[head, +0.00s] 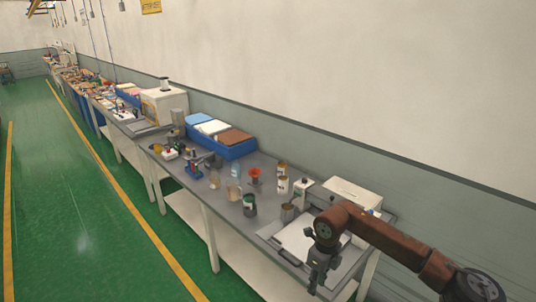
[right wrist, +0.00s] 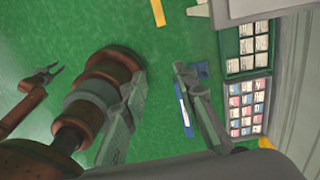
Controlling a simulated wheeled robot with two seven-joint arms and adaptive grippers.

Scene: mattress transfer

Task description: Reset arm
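My right arm comes in from the right in the head view, and its gripper (head: 318,272) hangs down in front of the near end of the grey bench (head: 232,188). In the right wrist view the right gripper (right wrist: 158,72) has its two grey fingers well apart with only green floor and a small blue and white item seen between them. My left gripper (right wrist: 45,76) shows small at the left of the right wrist view, its fingers spread and empty. It is not in the head view. No mattress can be made out.
A blue bin (head: 230,148) stands at the bench's back edge. Bottles and jars, such as a dark green jar (head: 249,205), stand mid-bench. A white sheet (head: 300,240) lies by the right gripper. Green floor (head: 85,215) is clear at left.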

